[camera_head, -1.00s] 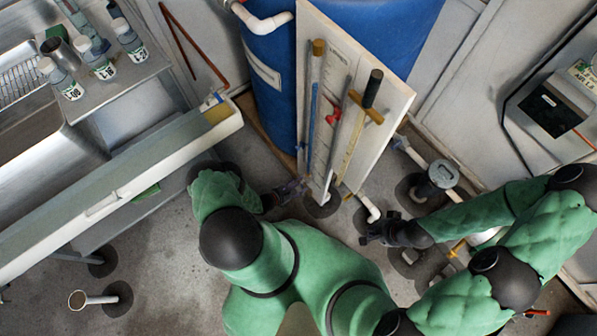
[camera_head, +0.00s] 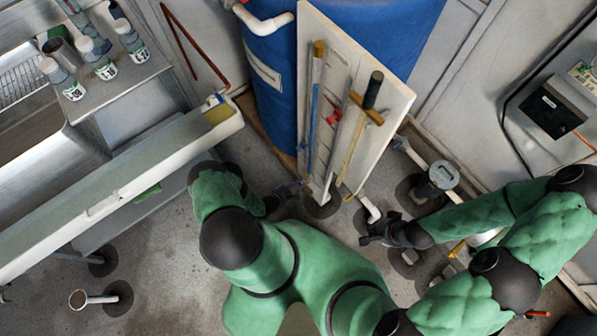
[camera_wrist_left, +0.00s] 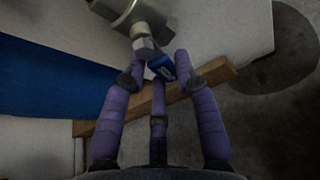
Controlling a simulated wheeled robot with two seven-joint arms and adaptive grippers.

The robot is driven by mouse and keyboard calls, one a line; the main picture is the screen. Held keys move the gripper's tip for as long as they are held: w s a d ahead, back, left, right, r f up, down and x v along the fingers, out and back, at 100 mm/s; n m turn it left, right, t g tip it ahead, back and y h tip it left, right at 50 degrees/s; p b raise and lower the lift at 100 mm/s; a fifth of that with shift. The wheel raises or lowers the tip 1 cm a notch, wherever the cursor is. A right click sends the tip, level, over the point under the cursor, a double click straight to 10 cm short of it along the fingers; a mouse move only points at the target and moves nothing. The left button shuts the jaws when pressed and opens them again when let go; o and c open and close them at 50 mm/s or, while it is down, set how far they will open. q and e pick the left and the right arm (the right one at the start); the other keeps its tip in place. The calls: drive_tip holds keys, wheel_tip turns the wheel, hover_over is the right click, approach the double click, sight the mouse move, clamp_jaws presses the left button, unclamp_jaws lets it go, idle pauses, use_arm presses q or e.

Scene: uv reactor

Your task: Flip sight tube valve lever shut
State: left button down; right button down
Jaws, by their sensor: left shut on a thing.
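The sight tube valve shows in the left wrist view as a metal fitting (camera_wrist_left: 143,28) with a blue lever (camera_wrist_left: 161,67). The purple fingers of my left gripper (camera_wrist_left: 158,72) are closed around the blue lever, just below the fitting. In the head view my left gripper (camera_head: 290,190) is low beside the foot of the white board (camera_head: 383,90), and the lever is too small and covered to make out there. My right gripper (camera_head: 376,234) hangs above the floor, right of the board's foot, apart from the valve; its finger opening is unclear.
A blue tank (camera_head: 272,75) stands behind the board. A white pipe (camera_head: 369,207) and a grey capped fitting (camera_head: 443,175) are near my right gripper. A long white trough (camera_head: 110,201) runs along the left.

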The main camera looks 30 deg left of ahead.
use_arm(q)
drive_tip(key=shift+w+a+r+m+t+y, duration=0.1)
drive_tip(key=shift+a+r+m+t+y, duration=0.45)
drive_tip(key=shift+m, duration=1.35)
drive_tip(key=shift+w+r+m+t+y, duration=0.15)
drive_tip(key=shift+r+m+t+y, duration=0.75)
drive_tip(key=shift+m, duration=1)
drive_tip(key=shift+w+a+r+m+t+y, duration=0.1)
drive_tip(key=shift+a+r+m+t+y, duration=0.3)
drive_tip(key=shift+m+t, duration=1.05)
drive_tip(key=shift+d+m+g, duration=0.1)
drive_tip(key=shift+m+g, duration=0.4)
drive_tip(key=shift+m, duration=0.05)
drive_tip(key=c, duration=0.9)
unclamp_jaws()
drive_tip(key=shift+c, duration=0.2)
